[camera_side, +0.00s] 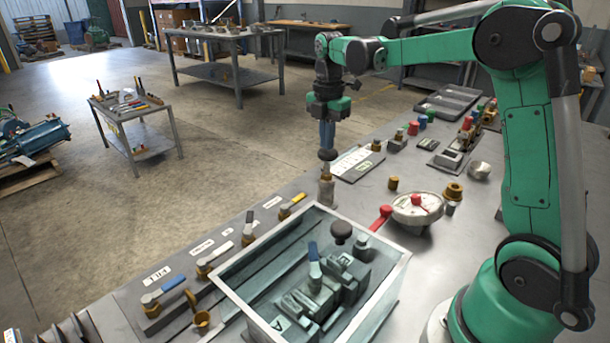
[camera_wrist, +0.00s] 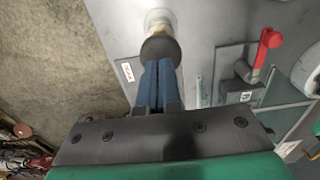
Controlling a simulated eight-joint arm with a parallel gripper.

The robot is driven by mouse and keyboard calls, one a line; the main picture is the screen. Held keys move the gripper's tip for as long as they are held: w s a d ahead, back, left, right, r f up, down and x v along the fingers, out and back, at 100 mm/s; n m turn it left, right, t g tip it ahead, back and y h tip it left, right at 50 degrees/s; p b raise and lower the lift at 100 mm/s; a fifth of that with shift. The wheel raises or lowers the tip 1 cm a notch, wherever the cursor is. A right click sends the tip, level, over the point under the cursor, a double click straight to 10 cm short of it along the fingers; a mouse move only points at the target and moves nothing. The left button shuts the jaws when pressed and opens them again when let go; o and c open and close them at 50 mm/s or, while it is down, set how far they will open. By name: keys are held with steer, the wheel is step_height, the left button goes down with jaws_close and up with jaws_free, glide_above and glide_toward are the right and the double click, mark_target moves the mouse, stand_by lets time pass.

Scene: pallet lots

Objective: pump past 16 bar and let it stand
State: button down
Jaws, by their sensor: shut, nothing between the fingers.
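My gripper (camera_side: 327,146) points straight down with its blue fingers shut and empty. A round dark knob (camera_side: 327,155) is directly under the fingertips, on top of a pale metal post with a brass part (camera_side: 326,185). In the wrist view, my shut fingers (camera_wrist: 158,64) end at the dark knob (camera_wrist: 160,49); I cannot tell whether they touch it. A round white gauge (camera_side: 417,207) with a red mark lies on the bench; its reading is too small to make out. A red lever handle (camera_side: 380,217) is beside it and shows in the wrist view (camera_wrist: 266,48).
A clear-walled tank (camera_side: 398,272) with valve blocks inside stands at the front. A row of valves with blue (camera_side: 163,290) and yellow (camera_side: 292,199) handles lines the left bench edge.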

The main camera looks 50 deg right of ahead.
mark_target(325, 152)
step_height(325, 152, up, 10)
stand_by(0.4)
steer(key=shift+a+r, duration=0.1)
steer(key=s+a+f+m+t, duration=0.2)
steer(key=s+a+f+m, duration=0.1)
steer(key=m, duration=0.3)
steer(key=s+a+f+m+t, duration=0.2)
steer(key=s+a+f+m, duration=0.2)
steer(key=a+m, duration=0.1)
steer(key=s+a+f+m+t, duration=0.3)
steer(key=a+m, duration=0.2)
steer(key=m, duration=0.2)
steer(key=shift+s+f, duration=0.2)
